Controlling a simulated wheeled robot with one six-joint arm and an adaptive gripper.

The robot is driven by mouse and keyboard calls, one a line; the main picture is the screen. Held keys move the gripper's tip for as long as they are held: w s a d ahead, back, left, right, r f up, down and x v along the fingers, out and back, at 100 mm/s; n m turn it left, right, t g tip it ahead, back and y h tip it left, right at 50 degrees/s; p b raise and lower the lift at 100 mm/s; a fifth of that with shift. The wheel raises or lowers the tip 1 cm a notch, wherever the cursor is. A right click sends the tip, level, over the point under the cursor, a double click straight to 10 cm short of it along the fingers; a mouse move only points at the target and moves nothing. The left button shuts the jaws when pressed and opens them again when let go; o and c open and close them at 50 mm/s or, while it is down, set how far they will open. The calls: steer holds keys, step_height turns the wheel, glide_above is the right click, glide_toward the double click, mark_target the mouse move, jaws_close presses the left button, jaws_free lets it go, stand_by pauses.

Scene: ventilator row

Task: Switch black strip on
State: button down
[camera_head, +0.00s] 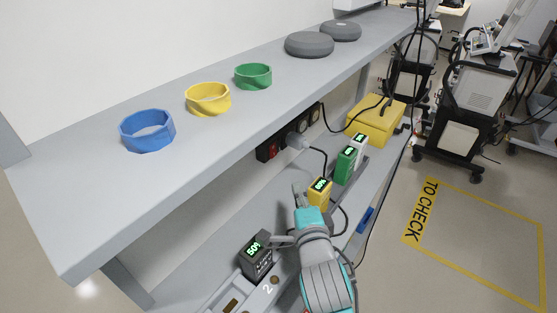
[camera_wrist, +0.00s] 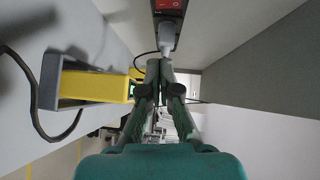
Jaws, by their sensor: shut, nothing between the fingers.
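The black strip (camera_head: 272,147) is mounted along the wall under the upper shelf, with a red switch (camera_head: 267,150) at its left end. A grey plug (camera_head: 297,141) sits in it. In the wrist view the strip shows at the top edge, with its red switch (camera_wrist: 170,4) partly cut off and the plug (camera_wrist: 168,35) below it. I cannot tell the switch's position. My gripper (camera_head: 298,187) is below the plug, over the lower shelf and beside the yellow device; its fingertips (camera_wrist: 159,66) are together and empty, apart from the switch.
The yellow device (camera_head: 319,192) stands close to my gripper. A green device (camera_head: 345,165), a dark device (camera_head: 256,258) and a yellow case (camera_head: 377,119) stand on the lower shelf. The upper shelf (camera_head: 150,190) overhangs the strip. Cables hang near the plug.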

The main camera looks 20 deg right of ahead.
glide_toward(276, 154)
steer(key=w+d, duration=0.3)
steer(key=d, duration=0.1)
steer(key=shift+w+a+f, duration=0.15)
steer(key=shift+w+a, duration=0.5)
steer(key=shift+w, duration=0.2)
steer(key=shift+w+a+f, duration=0.15)
steer(key=shift+w+a, duration=0.55)
steer(key=shift+w, duration=0.1)
steer(key=shift+w+a+f, duration=0.1)
steer(key=shift+w, duration=0.05)
steer(key=s+a+r, duration=0.1)
steer(key=s+a, duration=0.1)
steer(key=s, duration=1)
